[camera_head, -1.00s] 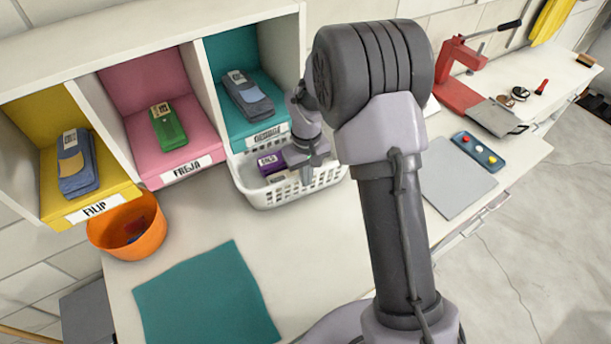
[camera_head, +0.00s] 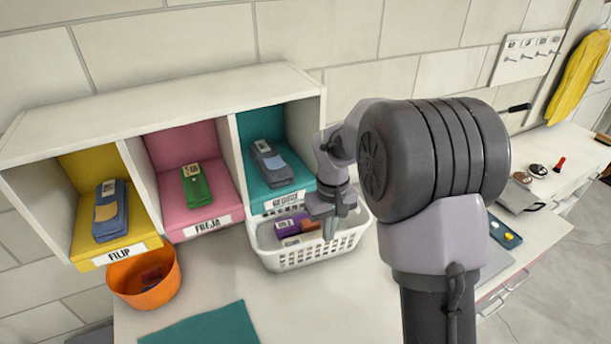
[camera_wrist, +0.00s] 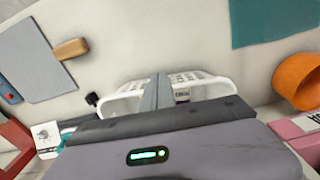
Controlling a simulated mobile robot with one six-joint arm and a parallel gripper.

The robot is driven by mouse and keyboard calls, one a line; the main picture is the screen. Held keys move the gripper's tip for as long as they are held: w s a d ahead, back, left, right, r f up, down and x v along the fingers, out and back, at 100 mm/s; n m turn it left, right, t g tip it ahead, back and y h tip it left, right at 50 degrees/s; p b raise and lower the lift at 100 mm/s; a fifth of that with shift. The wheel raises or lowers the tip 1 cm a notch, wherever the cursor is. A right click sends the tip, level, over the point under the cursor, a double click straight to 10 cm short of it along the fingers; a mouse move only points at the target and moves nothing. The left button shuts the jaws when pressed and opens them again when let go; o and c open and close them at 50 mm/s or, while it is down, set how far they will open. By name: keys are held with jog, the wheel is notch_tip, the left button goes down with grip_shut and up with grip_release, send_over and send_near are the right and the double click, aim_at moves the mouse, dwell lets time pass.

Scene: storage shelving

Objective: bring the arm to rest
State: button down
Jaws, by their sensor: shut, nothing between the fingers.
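My gripper (camera_head: 330,228) points down over the right part of a white basket (camera_head: 310,256) on the worktop. It is shut and empty. In the wrist view the closed fingers (camera_wrist: 157,92) stand in front of the basket (camera_wrist: 205,80). The basket holds a purple pack (camera_head: 290,226) and a smaller dark item near it. My arm reaches in from the lower right and hides part of the wall and worktop. I cannot tell whether the fingertips are within the basket rim or just above it.
Behind the basket stand yellow (camera_head: 88,240), pink (camera_head: 178,215) and teal (camera_head: 263,200) cubbies, each with a pack. An orange bucket (camera_head: 143,285) and teal mat (camera_head: 205,328) lie left. A tray (camera_head: 505,235) sits right.

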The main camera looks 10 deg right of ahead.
jog(key=s+a+r+m+t+y+b, duration=0.1)
jog(key=s+r+m+t+b, duration=0.1)
jog(key=s+b, duration=0.4)
jog(key=s+a+r+m+t+b, duration=0.1)
jog(key=s+r+m+b, duration=0.15)
jog(key=s+b, duration=0.4)
jog(key=s+a+f+m+t+y+b, duration=0.1)
jog(key=s+f+m+t+b, duration=0.1)
jog(key=s, duration=1)
notch_tip(320, 180, down, 2)
jog(key=shift+s+a+m+t+b, duration=0.15)
jog(key=shift+s+m+t+b, duration=0.2)
jog(key=shift+b, duration=0.3)
